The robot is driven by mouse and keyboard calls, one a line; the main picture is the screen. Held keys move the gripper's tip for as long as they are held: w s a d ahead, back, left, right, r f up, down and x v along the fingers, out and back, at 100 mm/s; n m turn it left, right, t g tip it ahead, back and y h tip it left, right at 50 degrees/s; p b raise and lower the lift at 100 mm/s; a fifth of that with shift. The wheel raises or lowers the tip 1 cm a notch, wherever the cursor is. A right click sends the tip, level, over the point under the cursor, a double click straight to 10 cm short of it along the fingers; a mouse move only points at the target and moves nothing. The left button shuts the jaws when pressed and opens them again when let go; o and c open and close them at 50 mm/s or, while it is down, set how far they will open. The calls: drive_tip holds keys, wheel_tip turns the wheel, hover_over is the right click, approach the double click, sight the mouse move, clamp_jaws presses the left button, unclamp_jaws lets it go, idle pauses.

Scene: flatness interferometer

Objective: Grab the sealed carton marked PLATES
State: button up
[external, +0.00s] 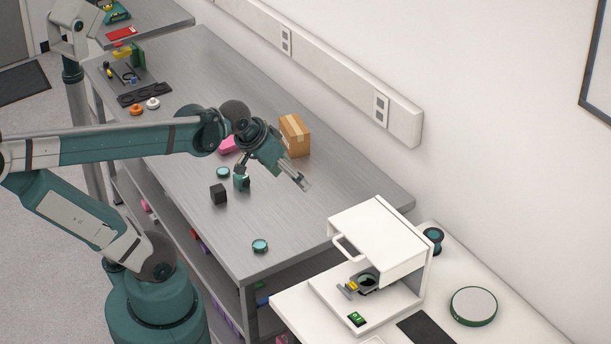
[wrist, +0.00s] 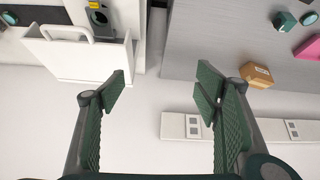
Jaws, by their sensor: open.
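A brown cardboard carton with a paler tape strip (external: 295,136) stands on the grey metal bench near its wall side. No PLATES lettering is readable on it. The carton also shows in the wrist view (wrist: 256,77), to the right of and beyond my right finger. My gripper (external: 273,182) is above the bench, in front of the carton in the external view. Its fingers are spread wide with nothing between them, as the wrist view (wrist: 162,88) also shows. The gripper is apart from the carton.
A pink item (external: 228,145) lies left of the carton, partly hidden by my arm. A black cube (external: 218,194) and teal-topped round pieces (external: 260,246) sit on the bench. A white instrument (external: 376,240) stands at the right. A white power rail (external: 340,75) runs along the wall.

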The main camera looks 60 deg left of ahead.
drive_tip(key=w+a+r+n+g, duration=0.2)
drive_tip(key=w+a+r+n, duration=0.15)
drive_tip(key=w+a, duration=0.8)
drive_tip(key=n+g, duration=0.3)
drive_tip(key=n, duration=0.5)
approach(295, 126)
drive_tip(key=d+r, duration=0.3)
drive_tip(key=d, duration=0.5)
drive_tip(key=d+r, duration=0.3)
drive_tip(key=d, duration=0.4)
drive_tip(key=a+f+n, duration=0.1)
drive_tip(key=a+f, duration=0.3)
drive_tip(key=w+a+f+n+g, duration=0.1)
drive_tip(key=a+f, duration=0.4)
drive_tip(key=a+f+n, duration=0.1)
drive_tip(key=a+f, duration=0.4)
drive_tip(key=shift+w+a+g, duration=0.15)
drive_tip(key=shift+a+g, duration=0.1)
drive_tip(key=shift+g, duration=0.05)
drive_tip(key=shift+a+f, duration=0.25)
drive_tip(key=shift+f, duration=0.15)
drive_tip(key=shift+f, duration=1.15)
drive_tip(key=shift+f, duration=0.15)
